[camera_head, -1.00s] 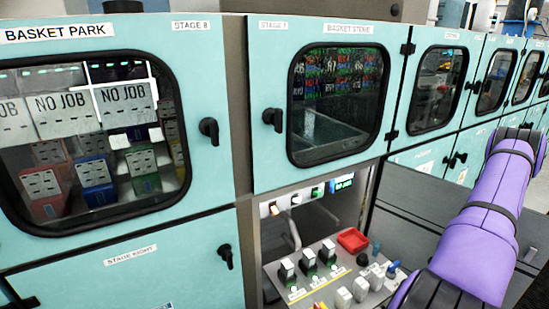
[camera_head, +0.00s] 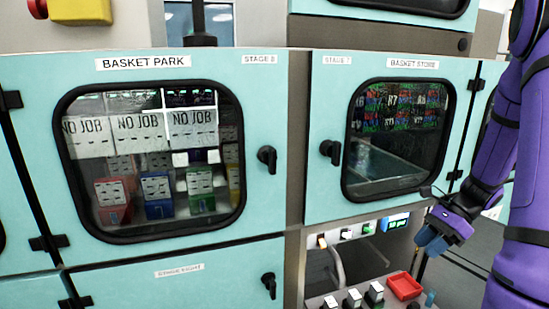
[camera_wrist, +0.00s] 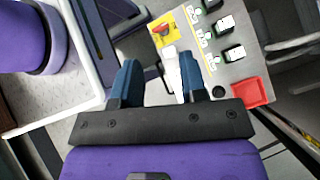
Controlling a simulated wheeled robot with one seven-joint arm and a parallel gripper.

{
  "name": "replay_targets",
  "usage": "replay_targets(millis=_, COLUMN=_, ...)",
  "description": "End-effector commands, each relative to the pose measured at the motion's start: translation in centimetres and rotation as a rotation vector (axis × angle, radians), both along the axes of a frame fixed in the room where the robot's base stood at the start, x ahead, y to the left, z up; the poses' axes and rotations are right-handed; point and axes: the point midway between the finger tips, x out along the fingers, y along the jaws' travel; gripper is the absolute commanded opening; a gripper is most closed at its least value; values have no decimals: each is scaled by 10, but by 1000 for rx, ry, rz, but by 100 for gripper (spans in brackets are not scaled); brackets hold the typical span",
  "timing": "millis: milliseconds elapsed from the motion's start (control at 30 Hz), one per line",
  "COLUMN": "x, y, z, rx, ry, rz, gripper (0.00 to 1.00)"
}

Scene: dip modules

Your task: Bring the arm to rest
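My purple arm (camera_head: 505,150) stands raised along the right edge of the head view and bends down to the left. My gripper (camera_head: 432,243) hangs in front of the teal cabinets, above and to the right of the control panel. In the wrist view the two blue fingers of my gripper (camera_wrist: 159,78) stand apart with a gap between them. A pale strip shows through the gap, and I see nothing clasped. The gripper looks clear of the panel.
The control panel (camera_wrist: 240,65) carries a red tray (camera_head: 404,286), several switches and a red knob on a yellow plate (camera_wrist: 163,30). The BASKET PARK door (camera_head: 257,230) and BASKET STORE door (camera_head: 464,100) are shut, with black handles. Open floor lies to the right.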

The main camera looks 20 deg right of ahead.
Motion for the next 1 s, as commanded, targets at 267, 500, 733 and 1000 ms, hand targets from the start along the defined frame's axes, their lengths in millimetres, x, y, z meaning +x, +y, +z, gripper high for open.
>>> replay_targets(millis=267, x=3, y=57, z=68, rx=-199, ry=-190, rz=352, gripper=39)
replay_targets(millis=500, x=-9, y=102, z=116, rx=-365, ry=-358, rz=650, gripper=39)
replay_targets(millis=733, x=-30, y=142, z=155, rx=-523, ry=-521, rz=933, gripper=39)
replay_targets(millis=1000, x=-63, y=179, z=192, rx=-712, ry=-718, rz=1251, gripper=39)
